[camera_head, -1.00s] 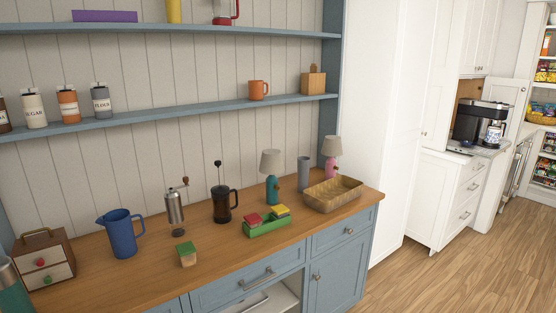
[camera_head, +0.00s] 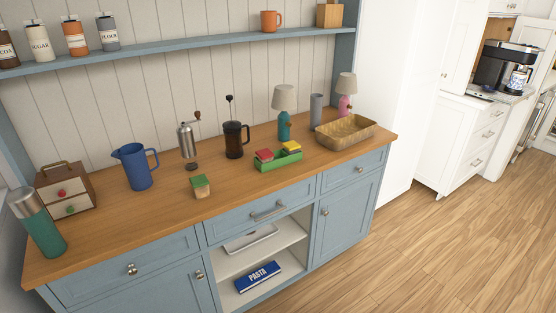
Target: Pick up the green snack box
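A small tan box with a green top (camera_head: 200,187) stands near the front of the wooden counter, left of its middle. To its right is a low green tray (camera_head: 281,164) holding red and yellow packets; a green one may be among them, but I cannot tell. Which of these is the green snack box is not clear from the picture. Neither of my grippers shows in this view.
On the wooden counter (camera_head: 130,228) stand a blue pitcher (camera_head: 137,168), a grinder (camera_head: 187,142), a French press (camera_head: 234,141), two lamps, a wicker basket (camera_head: 346,132), a small drawer box (camera_head: 66,192) and a green bottle (camera_head: 38,225). The floor (camera_head: 460,240) at right is clear.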

